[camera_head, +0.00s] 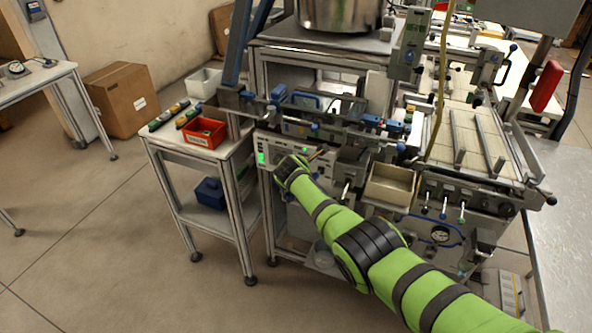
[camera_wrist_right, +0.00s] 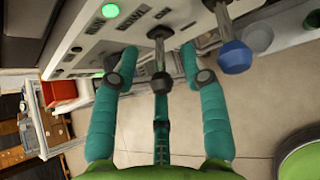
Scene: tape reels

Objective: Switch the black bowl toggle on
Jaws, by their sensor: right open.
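A toggle lever with a dark tip (camera_wrist_right: 162,82) sticks out of the pale control panel (camera_wrist_right: 85,45) in the right wrist view. My right gripper (camera_wrist_right: 159,64) is open, with teal fingers on either side of this toggle. I cannot tell whether the fingers touch it. A second lever with a blue knob (camera_wrist_right: 235,57) stands to its right, outside the fingers. In the head view my right gripper (camera_head: 291,168) is at the front of the panel and hides much of it. The panel's lettering is too small to read surely. My left gripper is not in view.
A green lamp (camera_wrist_right: 110,10) is lit on the panel; a green light (camera_head: 262,157) also shows in the head view. A side table with a red bin (camera_head: 204,132) stands left of the machine. A beige tray (camera_head: 390,186) sits right of my gripper.

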